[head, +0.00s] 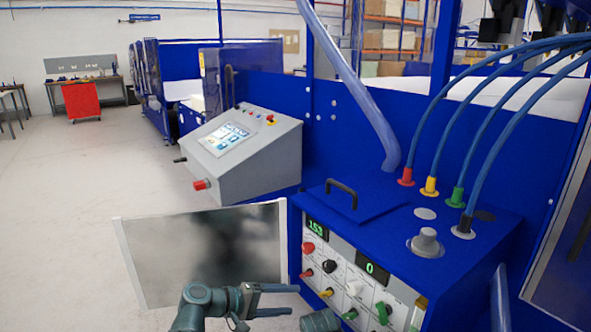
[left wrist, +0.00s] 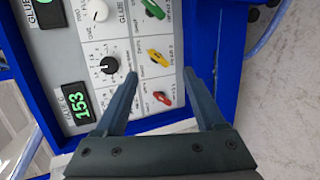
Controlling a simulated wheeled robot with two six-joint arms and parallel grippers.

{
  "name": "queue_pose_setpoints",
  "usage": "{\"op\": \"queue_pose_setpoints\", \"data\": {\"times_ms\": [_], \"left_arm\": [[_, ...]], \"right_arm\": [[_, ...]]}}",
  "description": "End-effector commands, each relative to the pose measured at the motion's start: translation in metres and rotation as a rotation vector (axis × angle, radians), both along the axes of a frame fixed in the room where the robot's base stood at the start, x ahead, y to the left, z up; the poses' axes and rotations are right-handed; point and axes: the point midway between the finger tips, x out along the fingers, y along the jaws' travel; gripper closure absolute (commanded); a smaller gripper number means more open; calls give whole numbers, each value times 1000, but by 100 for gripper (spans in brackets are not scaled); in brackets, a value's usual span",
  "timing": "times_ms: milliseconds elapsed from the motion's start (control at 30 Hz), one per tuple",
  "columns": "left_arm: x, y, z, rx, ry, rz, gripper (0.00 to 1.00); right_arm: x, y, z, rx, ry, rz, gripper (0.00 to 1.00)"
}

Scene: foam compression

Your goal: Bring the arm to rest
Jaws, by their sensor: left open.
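My left gripper (head: 294,300) is at the bottom of the head view, left of the front panel of a blue machine (head: 375,232). Its two fingers are apart, with nothing between them. In the left wrist view the open fingers (left wrist: 160,74) point at the panel, with a yellow lever (left wrist: 158,58) and a red lever (left wrist: 161,98) showing between them. Whether a fingertip touches the panel I cannot tell. A black knob (left wrist: 109,65) shows left of the fingers. My right gripper is not in view.
The panel displays read 153 (head: 316,228) and 0 (head: 371,268). A grey console (head: 243,150) with a screen stands behind. A framed dark panel (head: 215,250) is left of the machine. Blue hoses (head: 440,105) rise from its top. Open floor (head: 70,220) lies at left.

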Motion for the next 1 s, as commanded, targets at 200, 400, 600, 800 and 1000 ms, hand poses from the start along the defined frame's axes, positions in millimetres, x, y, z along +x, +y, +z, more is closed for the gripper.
{"op": "queue_pose_setpoints", "data": {"times_ms": [200,400,600,800,1000], "left_arm": [[-75,-37,-50,518,40,-334,29],[-123,-16,-71,957,58,-577,29],[-141,10,-66,1244,67,-706,29],[-145,21,-62,1343,72,-740,29],[-144,22,-63,1347,73,-741,29]], "right_arm": [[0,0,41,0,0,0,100],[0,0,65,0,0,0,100],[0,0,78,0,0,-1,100],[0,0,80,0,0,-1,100],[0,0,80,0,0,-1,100]]}}
